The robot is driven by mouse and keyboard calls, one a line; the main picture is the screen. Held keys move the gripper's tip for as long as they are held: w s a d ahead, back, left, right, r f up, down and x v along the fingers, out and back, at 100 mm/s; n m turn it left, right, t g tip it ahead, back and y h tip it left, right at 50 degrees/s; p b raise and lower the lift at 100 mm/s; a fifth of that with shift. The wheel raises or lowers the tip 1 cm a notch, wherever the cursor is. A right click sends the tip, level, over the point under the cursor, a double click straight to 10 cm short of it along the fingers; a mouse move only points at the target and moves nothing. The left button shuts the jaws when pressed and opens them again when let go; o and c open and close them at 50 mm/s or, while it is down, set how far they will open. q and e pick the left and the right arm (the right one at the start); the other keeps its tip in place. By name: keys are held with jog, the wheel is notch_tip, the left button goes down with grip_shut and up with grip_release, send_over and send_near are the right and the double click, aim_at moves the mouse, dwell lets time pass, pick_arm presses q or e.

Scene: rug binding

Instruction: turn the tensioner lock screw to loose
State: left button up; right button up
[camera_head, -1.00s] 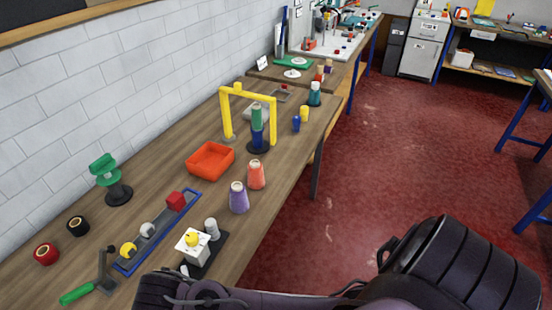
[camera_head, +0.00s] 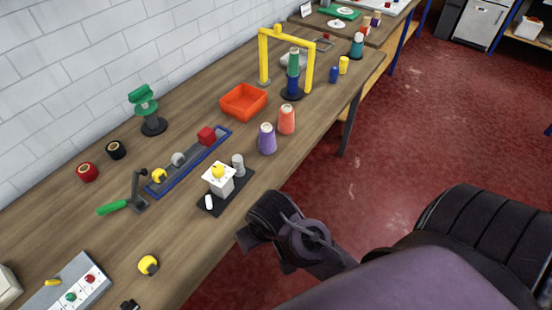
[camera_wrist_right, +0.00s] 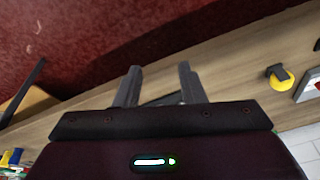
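A small fixture with a white block (camera_head: 219,184), a yellow round knob (camera_head: 218,171) on its top and a grey cylinder (camera_head: 238,164) behind stands on a black base near the table's front edge. The knob may be the lock screw; its setting cannot be read. A loose-looking yellow and black knob (camera_head: 148,265) stands nearer; a similar one shows in the right wrist view (camera_wrist_right: 280,77). My right gripper (camera_wrist_right: 158,84) has its fingers apart with nothing clearly between them, over the table edge. In the head view, only arm links show. My left gripper is not in view.
A blue-edged rail (camera_head: 190,163) with a red block, a green-handled lever (camera_head: 125,207), purple (camera_head: 267,138) and coral (camera_head: 286,120) cones and an orange tray (camera_head: 243,101) are around it. A button panel (camera_head: 70,287) lies at the near left.

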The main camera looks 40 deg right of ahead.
jog(key=s+d+f+n+b, duration=0.1)
jog(key=f+b, duration=0.2)
jog(key=f, duration=1)
jog(key=s+d+f+n+b, duration=0.1)
jog(key=d+f+b, duration=0.1)
jog(key=f, duration=1.2)
jog(key=shift+s+d+b, duration=0.15)
jog(key=shift+s+b, duration=0.05)
jog(key=shift+b, duration=0.2)
